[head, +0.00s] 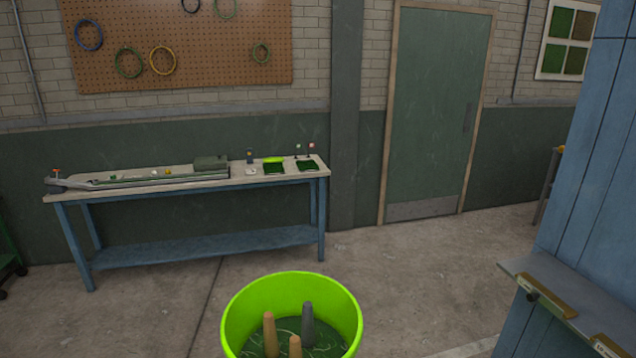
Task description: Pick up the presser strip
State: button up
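I cannot tell for certain which thing is the presser strip. On the ledge at the right lies a thin tan strip (552,297) with a dark knob at its left end. A second tan piece (606,346) shows below it, cut off by the frame edge. On the workbench (250,179) against the wall lies a long, pale grey track-like device (140,182). Small items too small to identify sit along it, and a dark green block (210,162) is at its right end. My gripper is not in view.
A lime-green bucket (236,318) holding tan and grey pegs stands in front, at bottom centre. A blue panel (585,190) with a grey ledge (522,268) fills the right side. Open concrete floor (420,270) lies between bench and panel, before a closed green door (435,110).

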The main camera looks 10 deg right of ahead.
aim_at(537, 292)
jog(key=z, duration=1.5)
jog(key=i+j+u, duration=0.15)
jog(key=i, duration=0.35)
jog(key=i+j+u, duration=0.2)
jog(key=i, duration=0.35)
jog(key=i+j+u, duration=0.15)
jog(key=i, duration=0.4)
